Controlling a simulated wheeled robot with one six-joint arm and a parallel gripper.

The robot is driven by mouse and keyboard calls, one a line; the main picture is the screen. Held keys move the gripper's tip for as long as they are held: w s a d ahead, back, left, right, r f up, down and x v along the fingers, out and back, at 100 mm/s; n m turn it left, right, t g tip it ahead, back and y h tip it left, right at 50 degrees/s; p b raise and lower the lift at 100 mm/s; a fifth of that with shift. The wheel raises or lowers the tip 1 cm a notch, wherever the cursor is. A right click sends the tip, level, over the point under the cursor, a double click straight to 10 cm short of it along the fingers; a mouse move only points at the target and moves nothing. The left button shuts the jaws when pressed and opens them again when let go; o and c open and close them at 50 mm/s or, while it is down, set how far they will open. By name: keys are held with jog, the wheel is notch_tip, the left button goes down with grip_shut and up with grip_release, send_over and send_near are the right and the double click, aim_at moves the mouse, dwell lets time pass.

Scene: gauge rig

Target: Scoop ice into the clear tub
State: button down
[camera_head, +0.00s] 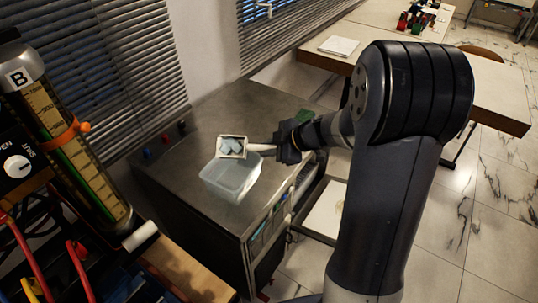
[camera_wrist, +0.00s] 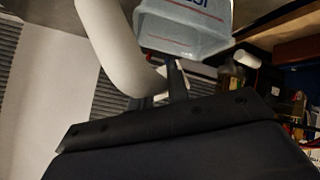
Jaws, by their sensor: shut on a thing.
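A pale, square-mouthed scoop (camera_head: 233,148) holds bluish-white ice pieces (camera_head: 231,146) in the head view. My gripper (camera_head: 280,144) is shut on the scoop's handle (camera_head: 260,148), to the right of the scoop's head. The clear tub (camera_head: 224,190) stands on the grey metal counter below the scoop. The scoop's head overlaps the tub's far rim in this view; its exact height above the rim cannot be told. The ice level in the tub is unclear. In the wrist view, a thick white curved piece (camera_wrist: 108,45) and a pale blue container with red marks (camera_wrist: 185,38) show near a dark finger.
The metal counter (camera_head: 190,135) has free room around the tub, with small coloured knobs (camera_head: 164,138) at its back left. A graduated column marked B (camera_head: 70,135) and hoses stand at left. Window blinds (camera_head: 110,60) hang behind. A wooden table (camera_head: 490,85) is at right.

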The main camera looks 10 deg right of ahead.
jog(key=shift+s+f+n+t+b, duration=0.15)
jog(key=shift+f+n+t+b, duration=0.3)
jog(key=shift+b, duration=1.55)
jog(key=n+t+b, duration=0.1)
jog(key=b, duration=0.5)
jog(key=f+n+t+b, duration=0.1)
jog(key=t+b, duration=0.1)
jog(key=b, duration=0.4)
jog(key=f+n+t+b, duration=0.1)
jog(key=t+b, duration=0.1)
jog(key=b, duration=0.5)
jog(key=shift+s+a+f+t, duration=0.15)
jog(key=shift+s+f+t, duration=0.1)
jog(key=shift+s, duration=0.1)
jog(key=shift+n+b, duration=0.25)
jog(key=shift+b, duration=0.45)
jog(key=shift+r+t+b, duration=0.15)
jog(key=shift+t+b, duration=0.15)
jog(key=shift+b, duration=0.2)
